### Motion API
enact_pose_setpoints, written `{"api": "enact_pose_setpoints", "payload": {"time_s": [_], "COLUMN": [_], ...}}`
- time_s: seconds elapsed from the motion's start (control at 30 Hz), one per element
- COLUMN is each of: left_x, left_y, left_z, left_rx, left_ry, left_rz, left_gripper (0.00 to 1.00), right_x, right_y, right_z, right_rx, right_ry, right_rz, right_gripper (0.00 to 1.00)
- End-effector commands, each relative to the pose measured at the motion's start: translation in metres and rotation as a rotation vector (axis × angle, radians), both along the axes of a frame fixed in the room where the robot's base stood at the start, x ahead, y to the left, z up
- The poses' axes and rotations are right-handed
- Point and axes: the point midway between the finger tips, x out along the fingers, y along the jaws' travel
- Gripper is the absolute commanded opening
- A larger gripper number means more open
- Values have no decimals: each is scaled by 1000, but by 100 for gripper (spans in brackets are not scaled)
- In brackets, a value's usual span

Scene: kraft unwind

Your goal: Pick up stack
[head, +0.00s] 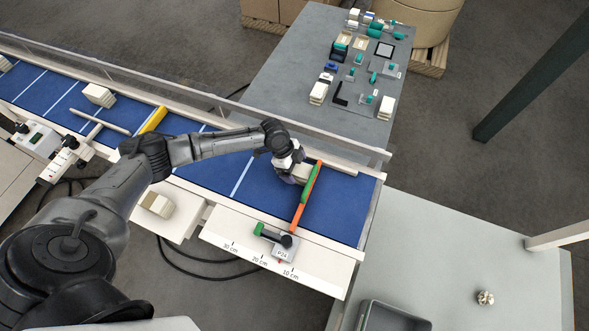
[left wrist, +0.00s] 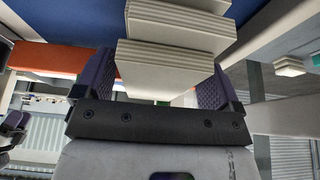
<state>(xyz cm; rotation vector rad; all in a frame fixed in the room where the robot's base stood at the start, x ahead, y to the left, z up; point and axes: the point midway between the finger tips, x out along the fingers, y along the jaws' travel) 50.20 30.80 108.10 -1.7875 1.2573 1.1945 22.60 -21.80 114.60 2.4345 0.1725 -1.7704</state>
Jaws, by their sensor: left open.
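A stack of cream boards (left wrist: 175,40) shows large in the left wrist view, between the two purple fingers of my left gripper (left wrist: 158,80). In the head view the stack (head: 301,173) is mostly hidden by my left gripper (head: 290,172), which is over the blue belt beside the orange and green bar. The jaws are open, with the stack between them; whether a finger touches it I cannot tell. A purple and grey part (left wrist: 12,125) at the left edge of the wrist view looks like my right gripper, but is too cut off to read.
The orange bar (head: 298,212) with its green part (head: 309,184) crosses the blue belt (head: 340,208) just right of my gripper. A yellow bar (head: 153,120) and another stack (head: 99,95) are farther left. A pale rail runs behind. The grey table (head: 430,225) at right is mostly clear.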

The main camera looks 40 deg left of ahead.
Motion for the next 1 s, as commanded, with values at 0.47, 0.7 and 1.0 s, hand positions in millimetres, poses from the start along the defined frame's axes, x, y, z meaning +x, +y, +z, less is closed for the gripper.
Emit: {"api": "enact_pose_setpoints", "payload": {"time_s": [0.47, 0.7, 1.0], "left_x": [0, 0, 0], "left_y": [0, 0, 0], "left_z": [-4, -5, -5], "left_rx": [0, 0, 0], "left_ry": [1, 1, 1], "left_rz": [1, 1, 1], "left_gripper": [89, 89, 75], "right_x": [0, 0, 0], "right_y": [-1, 0, 2], "right_z": [-3, -3, -3], "right_rx": [-3, 2, 7], "right_ry": [1, 0, 1], "right_rz": [2, -2, -4], "right_gripper": [43, 43, 43]}}
